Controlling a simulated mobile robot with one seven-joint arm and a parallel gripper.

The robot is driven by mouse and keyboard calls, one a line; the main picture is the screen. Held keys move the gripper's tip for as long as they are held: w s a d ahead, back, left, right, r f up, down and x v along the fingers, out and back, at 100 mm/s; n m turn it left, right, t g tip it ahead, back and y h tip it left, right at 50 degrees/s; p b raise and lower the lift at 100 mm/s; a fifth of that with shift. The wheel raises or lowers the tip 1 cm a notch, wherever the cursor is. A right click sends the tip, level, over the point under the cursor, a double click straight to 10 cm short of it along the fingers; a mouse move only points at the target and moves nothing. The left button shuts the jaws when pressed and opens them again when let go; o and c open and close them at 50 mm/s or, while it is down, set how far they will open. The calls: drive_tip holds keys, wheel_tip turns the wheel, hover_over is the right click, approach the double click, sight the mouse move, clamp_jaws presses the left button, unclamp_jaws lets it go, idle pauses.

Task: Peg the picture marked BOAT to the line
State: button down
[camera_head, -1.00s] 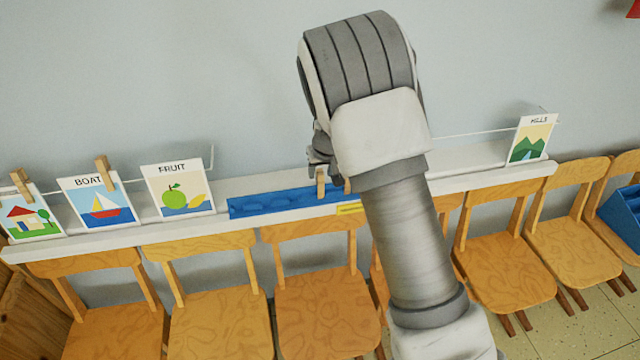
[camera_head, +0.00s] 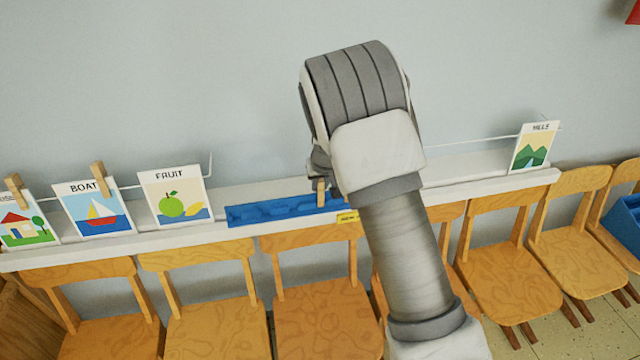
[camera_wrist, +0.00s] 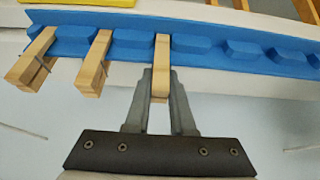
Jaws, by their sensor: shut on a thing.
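The BOAT picture (camera_head: 92,212), a sailboat card, stands at the left on the white ledge. A wooden peg (camera_head: 101,176) sits at its top right corner. In the head view my gripper (camera_head: 319,182) is at the blue peg rack, partly hidden by my arm. In the wrist view my gripper (camera_wrist: 161,82) is shut on a wooden peg (camera_wrist: 162,62), whose far end is still at the blue rack (camera_wrist: 205,62). Two more pegs, a middle one (camera_wrist: 96,62) and a left one (camera_wrist: 32,60), stand in the rack beside it.
A house picture (camera_head: 20,230) with a peg, the FRUIT picture (camera_head: 172,200) and the HILLS picture (camera_head: 533,148) are along the ledge (camera_head: 480,168). A thin line (camera_head: 470,142) runs above it. Wooden chairs (camera_head: 315,290) stand in front. A blue bin (camera_head: 625,222) is at the right.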

drive_tip(key=shift+r+p, duration=1.95)
drive_tip(key=shift+r, duration=1.2)
drive_tip(key=shift+s+d+r+b, duration=0.15)
drive_tip(key=shift+s, duration=0.7)
drive_tip(key=shift+s+d+r+b, duration=0.15)
drive_tip(key=shift+s+d+b, duration=0.05)
drive_tip(key=shift+s, duration=0.6)
drive_tip(key=shift+s+d+r+b, duration=0.15)
drive_tip(key=shift+s, duration=0.7)
drive_tip(key=shift+d, duration=0.1)
